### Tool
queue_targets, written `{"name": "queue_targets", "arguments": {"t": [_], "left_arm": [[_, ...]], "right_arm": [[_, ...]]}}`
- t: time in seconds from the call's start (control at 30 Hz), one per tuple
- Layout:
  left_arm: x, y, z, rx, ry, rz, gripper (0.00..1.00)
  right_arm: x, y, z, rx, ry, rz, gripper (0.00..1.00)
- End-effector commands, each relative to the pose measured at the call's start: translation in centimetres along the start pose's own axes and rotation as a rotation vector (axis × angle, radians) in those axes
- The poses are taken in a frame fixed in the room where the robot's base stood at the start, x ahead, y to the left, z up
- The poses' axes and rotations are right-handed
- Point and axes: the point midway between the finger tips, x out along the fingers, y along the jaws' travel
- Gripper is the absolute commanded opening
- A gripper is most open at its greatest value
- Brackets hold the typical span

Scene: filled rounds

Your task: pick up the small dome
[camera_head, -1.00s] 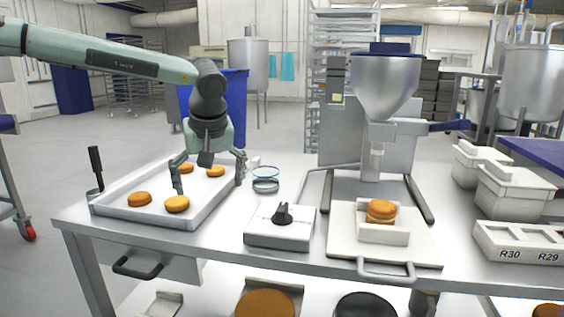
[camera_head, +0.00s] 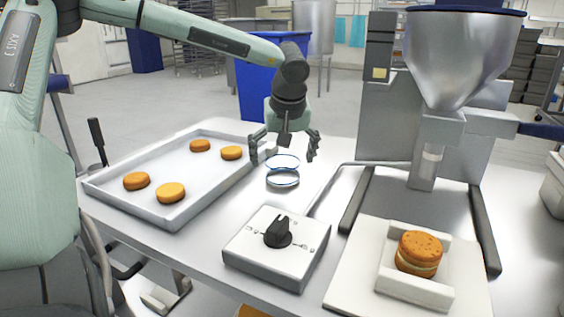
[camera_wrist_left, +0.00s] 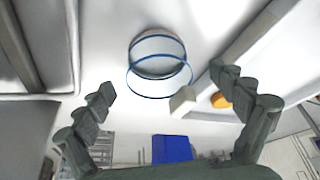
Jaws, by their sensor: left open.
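The small dome (camera_head: 283,181) looks like a clear, round piece with blue-edged rims, standing on the table just right of the baking tray. It also shows in the left wrist view (camera_wrist_left: 158,66), near the top middle, between and beyond the fingertips. My left gripper (camera_head: 283,159) is open and points down over the dome, its fingers on either side of it in the picture. In the left wrist view, the open fingers (camera_wrist_left: 162,84) hold nothing. Whether they touch the dome I cannot tell. My right gripper is out of view.
A tray (camera_head: 160,215) with several orange-brown rounds lies at left. A grey box with a black knob (camera_head: 278,247) stands in front of the dome. A filling machine with a steel hopper (camera_head: 460,60) stands at right, with a filled round (camera_head: 418,254) on a white holder before it.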

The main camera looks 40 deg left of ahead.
Motion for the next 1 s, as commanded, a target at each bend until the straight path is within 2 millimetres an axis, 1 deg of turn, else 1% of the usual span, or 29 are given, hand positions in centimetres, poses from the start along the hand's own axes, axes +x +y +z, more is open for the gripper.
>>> {"name": "queue_targets", "arguments": {"t": [0.03,0.1,0.2,0.3,0.47,0.5,0.87,0.9,1.0], "left_arm": [[0.9,0.0,0.2,0.001,-0.004,-0.003,0.95],[2.0,0.1,0.2,0.000,-0.004,-0.002,0.95],[3.0,0.1,0.1,-0.001,-0.001,-0.001,0.95],[3.4,0.1,0.1,-0.001,0.000,0.000,0.95],[3.4,0.1,0.1,-0.001,0.000,0.001,0.95],[3.3,0.1,0.1,-0.001,0.000,0.000,0.94],[3.3,0.1,0.1,-0.001,0.000,0.000,0.49],[3.3,0.1,0.1,-0.001,0.000,0.000,0.46],[3.3,0.1,0.1,-0.001,0.000,0.000,0.46]], "right_arm": [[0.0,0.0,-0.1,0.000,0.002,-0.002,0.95],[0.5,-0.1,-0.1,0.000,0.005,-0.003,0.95],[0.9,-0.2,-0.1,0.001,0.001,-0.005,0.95],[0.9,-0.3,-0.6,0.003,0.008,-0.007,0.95],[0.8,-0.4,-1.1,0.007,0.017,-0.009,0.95],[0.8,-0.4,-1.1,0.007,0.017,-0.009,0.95],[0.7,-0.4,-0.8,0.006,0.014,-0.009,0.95],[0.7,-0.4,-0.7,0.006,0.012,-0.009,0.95],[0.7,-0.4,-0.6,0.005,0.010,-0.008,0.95]]}}
